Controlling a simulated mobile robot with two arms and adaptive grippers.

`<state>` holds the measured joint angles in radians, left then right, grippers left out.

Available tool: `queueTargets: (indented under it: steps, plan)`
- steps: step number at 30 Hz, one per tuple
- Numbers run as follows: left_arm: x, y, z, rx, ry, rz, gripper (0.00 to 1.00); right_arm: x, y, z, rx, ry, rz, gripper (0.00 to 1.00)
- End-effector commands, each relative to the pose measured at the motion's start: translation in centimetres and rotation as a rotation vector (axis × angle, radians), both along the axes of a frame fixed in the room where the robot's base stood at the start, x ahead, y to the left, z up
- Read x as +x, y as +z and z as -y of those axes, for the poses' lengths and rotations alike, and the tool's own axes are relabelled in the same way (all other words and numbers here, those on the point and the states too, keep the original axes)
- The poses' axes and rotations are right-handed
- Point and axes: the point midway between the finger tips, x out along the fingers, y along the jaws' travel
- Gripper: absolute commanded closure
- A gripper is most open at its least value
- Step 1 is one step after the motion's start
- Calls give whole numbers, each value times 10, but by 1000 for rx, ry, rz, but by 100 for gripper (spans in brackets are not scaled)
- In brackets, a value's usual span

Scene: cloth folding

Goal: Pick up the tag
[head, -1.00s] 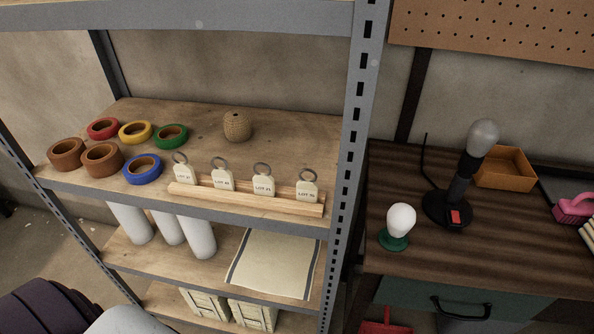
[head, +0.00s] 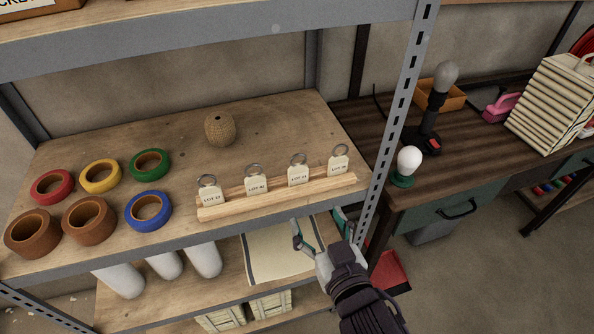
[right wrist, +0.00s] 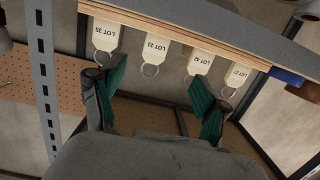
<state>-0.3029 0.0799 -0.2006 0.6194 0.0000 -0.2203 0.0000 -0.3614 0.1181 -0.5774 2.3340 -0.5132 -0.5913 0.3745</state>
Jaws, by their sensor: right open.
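Several cream tags with metal rings stand upright in a row in a wooden strip (head: 280,199) on the shelf. In the head view they run from the left tag (head: 209,192) past the second tag (head: 257,186) and the LOT 21 tag (head: 298,176) to the right-end tag (head: 339,164). My right gripper (head: 319,228) is open and empty, in front of and below the shelf edge. In the right wrist view, upside down, my right gripper's green-padded fingers (right wrist: 157,82) are spread, with the LOT 21 tag (right wrist: 156,46) beyond the gap. My left gripper is not in view.
Tape rolls, including a blue one (head: 149,211), and a twine ball (head: 219,129) share the shelf. A grey upright post (head: 401,115) stands right of the tags. White cylinders (head: 204,260) and a cloth (head: 270,258) lie on the shelf below.

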Motion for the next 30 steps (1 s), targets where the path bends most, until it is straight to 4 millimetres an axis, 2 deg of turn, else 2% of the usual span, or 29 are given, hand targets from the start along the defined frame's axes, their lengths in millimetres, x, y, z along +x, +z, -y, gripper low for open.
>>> queueTargets:
  steps: [5,12,19,24,30]
  plan:
    - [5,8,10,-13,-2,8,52,30,2,-9,1,-2,8,25]
    - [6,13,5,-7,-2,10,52,69,-6,-22,2,-1,7,25]
    - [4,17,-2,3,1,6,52,84,-6,-26,3,-1,5,25]
    - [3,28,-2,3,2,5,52,110,-2,-32,1,-1,6,25]
    - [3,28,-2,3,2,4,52,128,-9,-38,2,0,3,25]
